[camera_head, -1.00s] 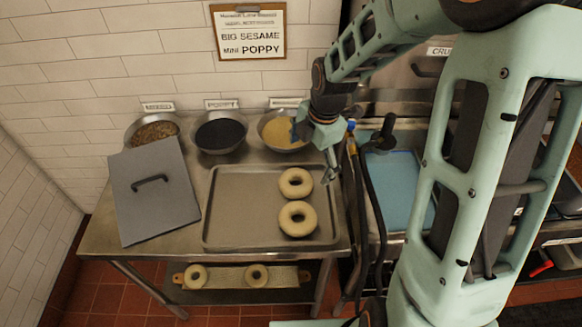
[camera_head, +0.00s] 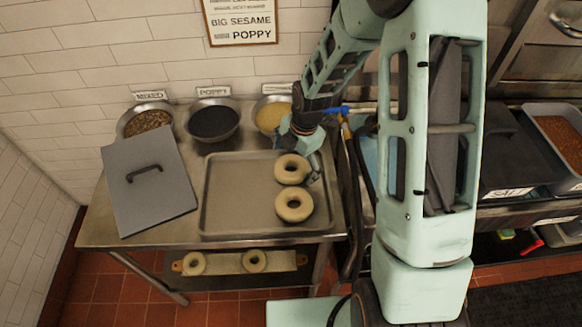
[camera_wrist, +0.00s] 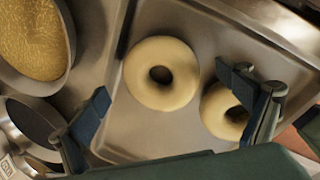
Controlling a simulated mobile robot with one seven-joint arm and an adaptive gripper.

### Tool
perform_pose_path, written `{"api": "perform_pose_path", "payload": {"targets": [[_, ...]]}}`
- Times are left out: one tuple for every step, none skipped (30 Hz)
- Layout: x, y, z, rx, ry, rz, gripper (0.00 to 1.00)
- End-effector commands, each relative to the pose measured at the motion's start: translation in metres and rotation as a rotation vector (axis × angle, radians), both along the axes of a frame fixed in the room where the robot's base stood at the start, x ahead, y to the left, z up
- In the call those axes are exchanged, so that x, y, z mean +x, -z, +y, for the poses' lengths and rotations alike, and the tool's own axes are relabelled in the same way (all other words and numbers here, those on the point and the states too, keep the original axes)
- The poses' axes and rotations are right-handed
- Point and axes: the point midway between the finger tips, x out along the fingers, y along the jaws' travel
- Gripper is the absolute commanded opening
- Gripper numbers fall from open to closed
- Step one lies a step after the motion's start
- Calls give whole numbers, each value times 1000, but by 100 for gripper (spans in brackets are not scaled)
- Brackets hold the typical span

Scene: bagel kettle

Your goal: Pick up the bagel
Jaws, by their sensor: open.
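Two pale ring bagels lie flat on a metal tray (camera_head: 235,195) on the steel table. The far bagel (camera_head: 292,168) is close to my gripper (camera_head: 305,150), and the near bagel (camera_head: 294,206) lies just in front of it. In the wrist view, the far bagel (camera_wrist: 161,73) shows above and between the fingers of my open gripper (camera_wrist: 168,103). The other bagel (camera_wrist: 222,110) is partly hidden behind the right finger. Both fingers are spread and nothing is between them in a grip.
Bowls of mixed topping (camera_head: 146,120), poppy (camera_head: 213,123) and yellow sesame (camera_head: 270,115) stand along the back. A grey lid with a handle (camera_head: 150,182) lies at the left. A lower board (camera_head: 225,262) carries two more bagels. The tray's left half is clear.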

Motion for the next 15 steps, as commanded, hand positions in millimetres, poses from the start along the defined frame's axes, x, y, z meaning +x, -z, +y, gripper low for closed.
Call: {"api": "perform_pose_path", "payload": {"targets": [[0, 6, 2, 0, -2, 3, 94], [1, 9, 2, 0, -2, 3, 94], [1, 13, 2, 0, -1, 3, 94], [2, 15, 2, 1, -1, 2, 94], [2, 16, 3, 1, 0, 1, 94], [3, 18, 3, 1, 0, 1, 94], [3, 19, 3, 1, 0, 0, 94], [3, 19, 3, 1, 0, -1, 94], [3, 20, 3, 1, 0, -1, 94], [3, 20, 3, 1, 0, -1, 94], [3, 20, 3, 1, 0, -1, 94], [3, 20, 3, 1, 0, -1, 94], [3, 20, 3, 1, 0, -1, 94], [3, 20, 3, 1, 0, -1, 94], [3, 20, 3, 1, 0, -1, 91]]}}
